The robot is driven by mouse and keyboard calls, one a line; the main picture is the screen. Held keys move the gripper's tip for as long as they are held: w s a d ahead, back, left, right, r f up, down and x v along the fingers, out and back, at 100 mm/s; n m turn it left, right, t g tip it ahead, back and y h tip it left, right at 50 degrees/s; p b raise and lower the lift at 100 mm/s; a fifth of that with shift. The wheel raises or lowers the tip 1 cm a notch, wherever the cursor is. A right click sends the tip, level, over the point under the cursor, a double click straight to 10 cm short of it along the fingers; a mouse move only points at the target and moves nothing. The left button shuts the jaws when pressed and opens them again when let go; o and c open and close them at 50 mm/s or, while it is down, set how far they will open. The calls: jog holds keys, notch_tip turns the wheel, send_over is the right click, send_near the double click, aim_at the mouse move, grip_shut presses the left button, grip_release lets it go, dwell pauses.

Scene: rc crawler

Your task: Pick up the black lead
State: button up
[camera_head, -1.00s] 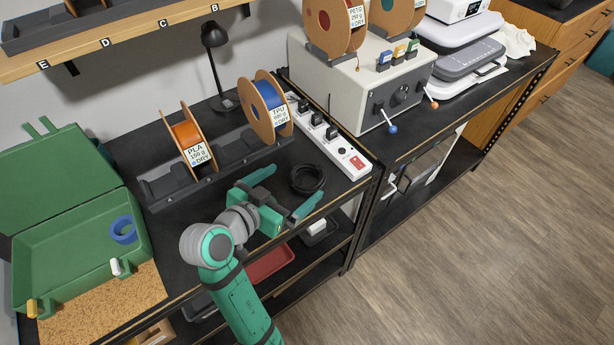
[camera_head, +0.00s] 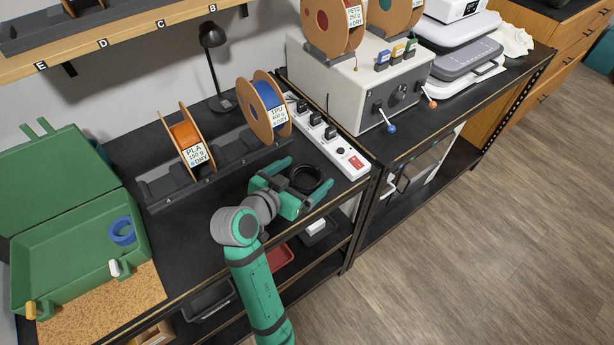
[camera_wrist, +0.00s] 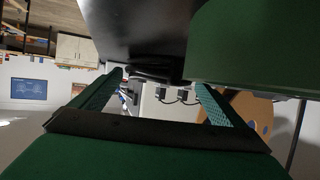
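The black lead (camera_head: 318,172) is a coil lying on the dark bench top, near the front edge and beside the white power strip. My gripper (camera_head: 308,173) is open, low over the bench, with one finger on either side of the coil. In the wrist view my gripper (camera_wrist: 159,80) shows both fingers spread wide. The black lead (camera_wrist: 155,73) appears there as a dark band between the fingertips. I cannot tell whether either finger touches it. My gripper hides part of the coil's near side in the head view.
The white power strip (camera_head: 335,148) with black plugs lies just beyond the coil. A rack (camera_head: 165,192) holds an orange spool (camera_head: 188,140) and a blue spool (camera_head: 265,108) to the left. A green open case (camera_head: 75,250) is far left. A grey-white machine (camera_head: 350,88) stands behind right.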

jog(key=c, duration=0.9)
jog(key=shift+r, duration=0.15)
